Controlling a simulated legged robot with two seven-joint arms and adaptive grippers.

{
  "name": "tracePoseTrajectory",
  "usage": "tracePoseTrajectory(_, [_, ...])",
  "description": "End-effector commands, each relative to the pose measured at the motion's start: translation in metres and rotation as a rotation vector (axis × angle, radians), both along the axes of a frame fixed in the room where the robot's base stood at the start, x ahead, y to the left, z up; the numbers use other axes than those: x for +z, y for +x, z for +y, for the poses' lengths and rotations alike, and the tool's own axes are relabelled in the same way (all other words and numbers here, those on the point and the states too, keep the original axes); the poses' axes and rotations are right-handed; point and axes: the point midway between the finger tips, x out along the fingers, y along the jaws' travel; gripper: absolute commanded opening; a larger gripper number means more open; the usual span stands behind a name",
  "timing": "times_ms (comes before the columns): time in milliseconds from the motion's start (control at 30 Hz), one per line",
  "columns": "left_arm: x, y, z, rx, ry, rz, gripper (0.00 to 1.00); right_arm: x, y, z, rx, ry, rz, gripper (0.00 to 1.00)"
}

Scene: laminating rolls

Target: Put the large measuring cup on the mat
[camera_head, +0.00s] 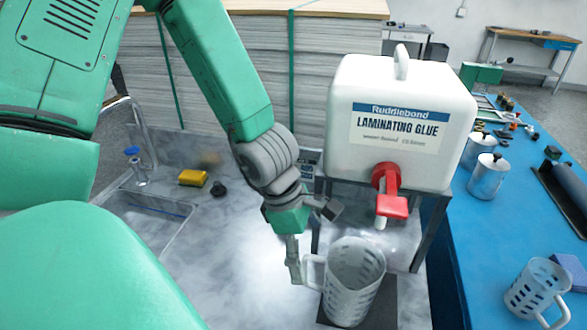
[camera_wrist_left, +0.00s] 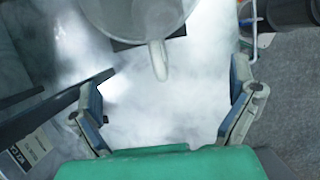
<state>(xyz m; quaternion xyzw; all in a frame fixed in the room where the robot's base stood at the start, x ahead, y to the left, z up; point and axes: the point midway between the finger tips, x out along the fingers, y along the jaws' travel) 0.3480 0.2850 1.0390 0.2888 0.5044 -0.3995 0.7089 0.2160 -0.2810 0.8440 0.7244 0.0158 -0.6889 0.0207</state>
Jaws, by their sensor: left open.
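The large measuring cup (camera_head: 353,285) is a translucent grey jug standing upright under the red tap of the glue container. Its handle points left, towards my left gripper. The dark mat (camera_head: 384,308) shows beneath and beside the cup; the cup's base appears to be on it. In the left wrist view, the cup (camera_wrist_left: 135,15) is at the top, with its handle ahead of and between the fingers. My left gripper (camera_head: 308,238) is open and empty close to the handle, not closed on it. My right gripper is not in view.
The white glue container (camera_head: 400,110) stands on a dark metal stand just behind the cup. A smaller measuring cup (camera_head: 538,288) and metal canisters (camera_head: 488,178) are on the blue table (camera_head: 475,265). A yellow sponge (camera_head: 193,178) lies by the sink (camera_head: 150,220).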

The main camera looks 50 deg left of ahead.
Motion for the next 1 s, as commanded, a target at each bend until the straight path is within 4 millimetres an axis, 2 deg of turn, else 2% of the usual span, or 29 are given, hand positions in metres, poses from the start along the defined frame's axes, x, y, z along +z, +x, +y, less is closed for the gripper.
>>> tracePoseTrajectory(100, [0.001, -0.009, 0.016, 0.002, 0.001, -0.001, 1.0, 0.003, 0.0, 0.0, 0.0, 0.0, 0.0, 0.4])
tracePoseTrajectory(233, [0.0, -0.015, 0.024, 0.0, 0.001, 0.001, 1.0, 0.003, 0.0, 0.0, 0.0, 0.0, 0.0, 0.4])
tracePoseTrajectory(1000, [0.0, -0.017, 0.027, -0.001, 0.001, 0.0, 1.0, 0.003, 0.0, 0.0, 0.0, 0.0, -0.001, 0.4])
